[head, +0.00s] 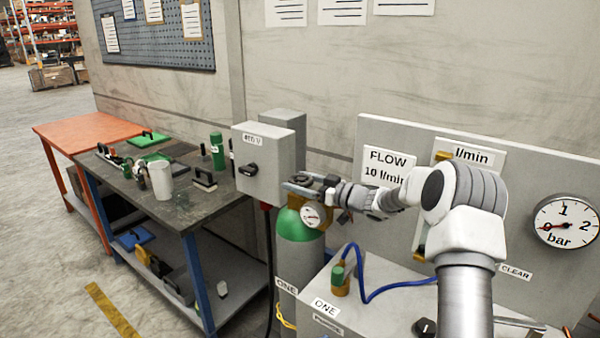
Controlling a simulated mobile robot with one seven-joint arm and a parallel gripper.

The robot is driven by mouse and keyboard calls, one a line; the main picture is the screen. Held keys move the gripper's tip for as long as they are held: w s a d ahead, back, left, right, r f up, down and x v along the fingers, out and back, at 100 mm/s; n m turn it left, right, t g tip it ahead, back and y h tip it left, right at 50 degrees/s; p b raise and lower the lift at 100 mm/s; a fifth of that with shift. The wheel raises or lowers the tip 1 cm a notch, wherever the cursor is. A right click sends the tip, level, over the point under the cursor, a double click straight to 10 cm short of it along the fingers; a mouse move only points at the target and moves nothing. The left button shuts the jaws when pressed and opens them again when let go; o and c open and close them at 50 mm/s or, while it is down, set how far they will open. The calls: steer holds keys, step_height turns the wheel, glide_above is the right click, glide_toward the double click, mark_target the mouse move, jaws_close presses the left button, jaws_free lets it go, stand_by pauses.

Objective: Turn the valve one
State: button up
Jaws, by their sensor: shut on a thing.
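A gas cylinder (293,255) with a green top and grey body stands upright in the middle, with a ONE label (286,286) low on it. A brass fitting with a small round gauge (312,215) sits at its top. My gripper (301,184) reaches in from the right at the cylinder's head, just above the gauge, and is shut on the valve there. The valve is mostly hidden by the fingers, so its turned position cannot be told.
A grey electrical box (264,163) with a black knob is close left of my gripper. A cluttered workbench (225,190) stands further left. A panel with a bar gauge (566,221) is at right. A blue hose (385,291) runs from a green-topped fitting (339,280) on a box labelled ONE.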

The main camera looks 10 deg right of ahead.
steer(key=shift+r, duration=0.15)
steer(key=o, duration=1.1)
steer(key=shift+d, duration=0.1)
steer(key=v, duration=1.7)
steer(key=shift+d+b, duration=0.2)
steer(key=shift+b, duration=0.1)
